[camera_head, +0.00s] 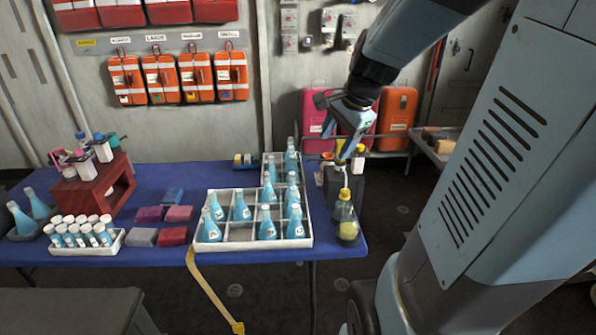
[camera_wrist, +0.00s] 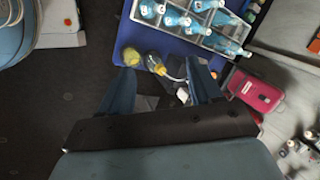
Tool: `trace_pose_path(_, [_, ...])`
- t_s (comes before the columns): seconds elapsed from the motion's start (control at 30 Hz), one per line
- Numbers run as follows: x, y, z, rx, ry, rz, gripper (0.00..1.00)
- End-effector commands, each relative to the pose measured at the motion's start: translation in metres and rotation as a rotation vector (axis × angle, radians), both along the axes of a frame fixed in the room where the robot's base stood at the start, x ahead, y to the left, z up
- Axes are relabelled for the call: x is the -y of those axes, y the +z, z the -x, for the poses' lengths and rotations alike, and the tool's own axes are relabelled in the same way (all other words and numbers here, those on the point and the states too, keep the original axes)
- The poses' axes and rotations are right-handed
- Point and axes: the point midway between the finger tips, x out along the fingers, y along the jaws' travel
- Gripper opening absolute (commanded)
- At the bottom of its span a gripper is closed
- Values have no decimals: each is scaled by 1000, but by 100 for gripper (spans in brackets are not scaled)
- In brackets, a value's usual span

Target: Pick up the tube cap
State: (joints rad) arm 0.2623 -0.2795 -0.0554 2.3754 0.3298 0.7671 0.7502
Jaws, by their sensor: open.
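Several tubes with blue contents and white caps (camera_head: 93,219) stand in a white rack (camera_head: 62,251) at the table's front left. I cannot tell which cap is meant. My gripper (camera_head: 338,150) is open and empty, above the table's right end, far to the right of the rack. The wrist view also shows my gripper (camera_wrist: 160,84), its two fingers apart. Between and beyond them is a clear bottle with a yellow base and a curved spout (camera_head: 345,220), also in the wrist view (camera_wrist: 154,62). The tube rack is not in the wrist view.
A divided crate (camera_head: 283,243) of blue flasks stands between my gripper and the rack. Pink and grey blocks (camera_head: 173,236), a dark red stand (camera_head: 92,189) and two blue flasks (camera_head: 23,220) are on the blue table (camera_head: 205,177). Pink and orange cases stand behind.

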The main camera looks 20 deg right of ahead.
Motion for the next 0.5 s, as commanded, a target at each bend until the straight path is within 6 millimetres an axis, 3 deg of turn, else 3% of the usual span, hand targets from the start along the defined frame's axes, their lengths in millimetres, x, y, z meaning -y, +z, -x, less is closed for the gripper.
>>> trace_pose_path(0.2, [51,-43,-40,-94,-459,-204,64])
trace_pose_path(0.5, [122,-106,-69,-200,-1035,-431,64])
